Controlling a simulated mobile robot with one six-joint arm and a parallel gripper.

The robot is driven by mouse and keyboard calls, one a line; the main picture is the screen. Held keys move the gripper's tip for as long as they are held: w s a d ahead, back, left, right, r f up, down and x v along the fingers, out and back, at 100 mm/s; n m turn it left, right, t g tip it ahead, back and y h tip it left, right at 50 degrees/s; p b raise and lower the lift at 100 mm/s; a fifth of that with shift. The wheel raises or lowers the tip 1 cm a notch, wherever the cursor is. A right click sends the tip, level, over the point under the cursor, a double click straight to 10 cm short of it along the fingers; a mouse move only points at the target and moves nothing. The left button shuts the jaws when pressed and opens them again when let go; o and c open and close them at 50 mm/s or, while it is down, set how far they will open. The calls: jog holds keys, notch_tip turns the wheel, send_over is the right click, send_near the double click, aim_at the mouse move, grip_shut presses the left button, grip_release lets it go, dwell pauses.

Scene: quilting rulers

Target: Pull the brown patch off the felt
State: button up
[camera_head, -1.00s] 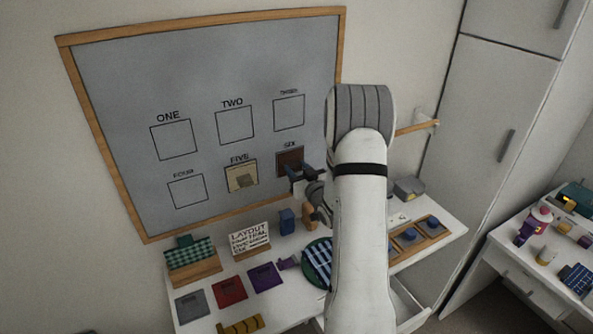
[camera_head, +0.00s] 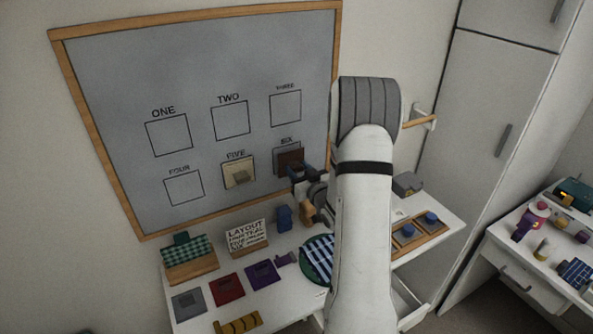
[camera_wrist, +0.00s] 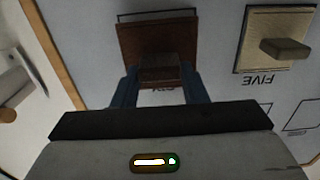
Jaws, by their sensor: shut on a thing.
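The brown patch (camera_head: 291,158) is at the square marked SIX on the grey felt board (camera_head: 120,80). It also shows in the wrist view (camera_wrist: 135,42), with its block-like tab (camera_wrist: 159,68) between my fingers. My gripper (camera_head: 298,173) is shut on this tab; its blue fingers (camera_wrist: 158,88) flank it. The patch sits offset from the drawn square, whose outline shows past one edge, and it looks to stand a little in front of the felt. The gap itself cannot be seen.
A beige patch with a tab (camera_head: 239,175) is on square FIVE, beside the brown one. The board has a wooden frame (camera_head: 95,150). Below it, a white table holds a sign (camera_head: 246,238), several coloured patches and a striped round thing (camera_head: 319,258). Squares ONE to FOUR are bare.

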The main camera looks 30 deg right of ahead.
jog(key=shift+s+f+b, duration=0.1)
jog(key=shift+s+b, duration=0.25)
jog(key=shift+s, duration=0.1)
jog(key=shift+s+b, duration=0.75)
jog(key=shift+s, duration=0.8)
